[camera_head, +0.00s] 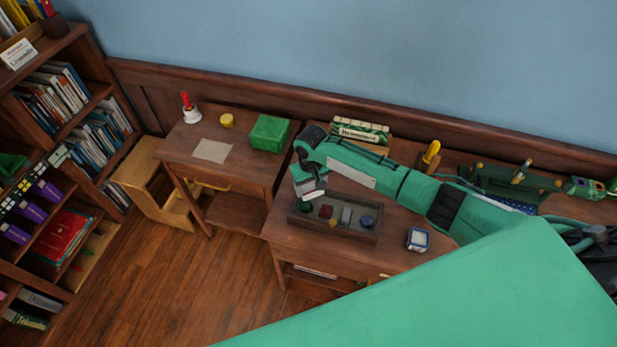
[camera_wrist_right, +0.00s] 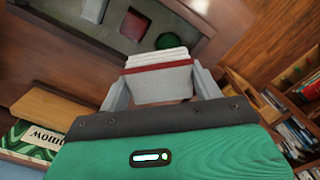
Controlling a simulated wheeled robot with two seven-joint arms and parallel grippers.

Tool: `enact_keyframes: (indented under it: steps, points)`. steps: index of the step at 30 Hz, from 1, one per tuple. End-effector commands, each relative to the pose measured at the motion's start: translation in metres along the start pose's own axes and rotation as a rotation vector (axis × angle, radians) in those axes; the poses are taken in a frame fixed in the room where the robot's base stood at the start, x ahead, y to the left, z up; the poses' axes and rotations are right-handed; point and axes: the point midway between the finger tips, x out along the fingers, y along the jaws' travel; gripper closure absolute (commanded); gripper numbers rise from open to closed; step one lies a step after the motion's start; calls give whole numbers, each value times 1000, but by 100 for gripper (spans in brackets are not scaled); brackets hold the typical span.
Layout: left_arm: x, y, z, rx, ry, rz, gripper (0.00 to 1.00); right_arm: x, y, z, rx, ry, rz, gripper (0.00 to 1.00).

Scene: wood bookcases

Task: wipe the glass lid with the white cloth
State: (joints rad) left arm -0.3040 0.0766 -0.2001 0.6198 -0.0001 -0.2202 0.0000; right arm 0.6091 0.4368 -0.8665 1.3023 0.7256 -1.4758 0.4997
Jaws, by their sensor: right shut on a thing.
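The white cloth (camera_wrist_right: 158,84), folded with a dark red stripe, is between the two fingers of my right gripper (camera_wrist_right: 160,90). The cloth also shows as a small pale patch in the head view (camera_head: 314,195), below my right gripper (camera_head: 309,186). A shallow dark wood display case (camera_head: 373,238) sits on the desk with several coloured specimens inside. Its glass lid (camera_head: 331,225) is clear and hard to make out. The gripper is over the case's left back corner. I cannot tell whether the cloth touches the glass. My left gripper is not in view.
A small blue-and-white box (camera_head: 418,239) stands right of the case. A green-and-cream box (camera_head: 361,130) is behind my arm. The desk to the left (camera_head: 235,170) holds a bell (camera_head: 190,112), a yellow round item (camera_head: 227,120), a paper (camera_head: 212,151) and a green box (camera_head: 269,133).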

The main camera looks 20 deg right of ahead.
Motion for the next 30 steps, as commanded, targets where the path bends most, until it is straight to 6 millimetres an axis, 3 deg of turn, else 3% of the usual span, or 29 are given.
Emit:
enact_keyframes:
  steps: [3, 9, 25, 30]
  points:
    - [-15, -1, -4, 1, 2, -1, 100, -16, 4, -2, 2, 0, 0, 53]
    - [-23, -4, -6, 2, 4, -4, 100, -25, 9, -4, 3, 0, 0, 53]
    - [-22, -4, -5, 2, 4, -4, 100, -24, 9, -4, 3, 0, 0, 53]
    - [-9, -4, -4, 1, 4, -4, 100, -33, 6, -5, 14, 5, 0, 53]
